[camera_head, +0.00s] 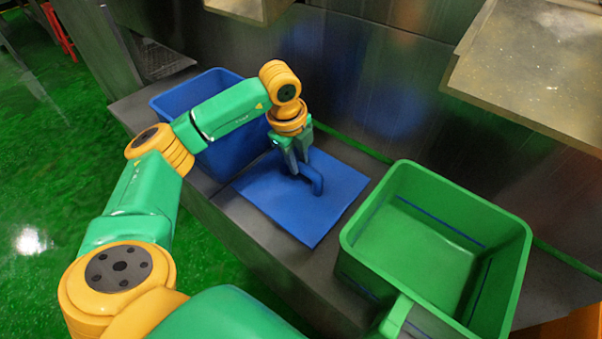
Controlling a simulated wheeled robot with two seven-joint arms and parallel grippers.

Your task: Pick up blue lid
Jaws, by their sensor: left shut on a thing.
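The blue lid (290,212) is a flat square plate with a raised curved handle (314,178) near its middle. It lies between the blue bin and the green bin, at the level of the grey ledge; whether it touches the ledge I cannot tell. My left gripper (299,170) points down over the lid and is shut on its handle. The fingers and the wrist hide part of the handle and the lid's far edge. My right gripper is not in view.
A blue bin (180,104) stands behind my left arm on the ledge (262,238). An open, empty-looking green bin (430,240) stands to the right. A metal wall (360,75) rises behind, and a metal shelf (535,60) juts out at upper right.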

